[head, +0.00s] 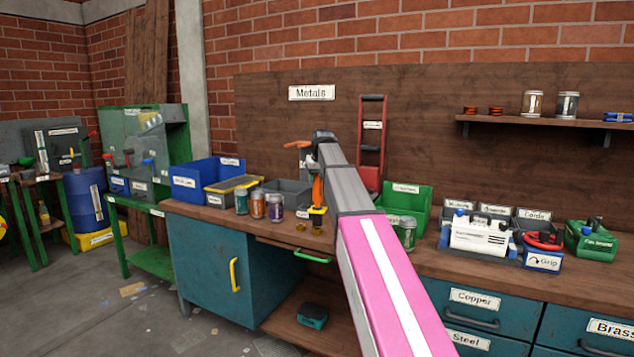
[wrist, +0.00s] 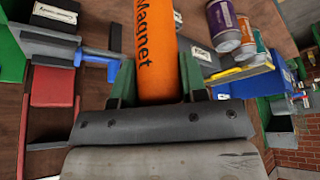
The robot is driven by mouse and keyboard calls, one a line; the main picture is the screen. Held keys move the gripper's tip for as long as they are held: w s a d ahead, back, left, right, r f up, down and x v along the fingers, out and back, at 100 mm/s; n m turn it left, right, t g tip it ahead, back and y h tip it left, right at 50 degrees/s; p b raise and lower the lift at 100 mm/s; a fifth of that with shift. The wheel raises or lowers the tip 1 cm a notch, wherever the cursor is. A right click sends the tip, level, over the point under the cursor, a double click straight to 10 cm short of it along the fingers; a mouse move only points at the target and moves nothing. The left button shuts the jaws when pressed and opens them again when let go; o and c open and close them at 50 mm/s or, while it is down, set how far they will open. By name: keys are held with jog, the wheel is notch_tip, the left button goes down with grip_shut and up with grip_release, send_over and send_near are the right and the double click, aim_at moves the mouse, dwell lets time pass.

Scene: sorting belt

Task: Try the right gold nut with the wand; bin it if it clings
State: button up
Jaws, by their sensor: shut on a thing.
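My gripper (head: 317,172) is shut on the orange magnet wand (head: 318,190) above the front of the bench. In the wrist view my gripper's green fingers (wrist: 157,88) clasp the wand (wrist: 157,45), whose word "Magnet" shows; its far end is out of that view. Two small gold nuts lie near the bench's front edge: the left one (head: 300,227), and the right one (head: 316,231) below the wand. Contact with the wand is unclear.
Labelled jars (head: 257,203) stand left of the wand. Behind them are a blue bin (head: 196,186), a yellow-edged bin (head: 222,197) and a grey bin (head: 296,190). A green bin (head: 417,197) and a jar (head: 407,234) stand right of my arm, which hides part of the bench.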

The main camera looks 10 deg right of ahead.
jog(key=shift+r, duration=2.7)
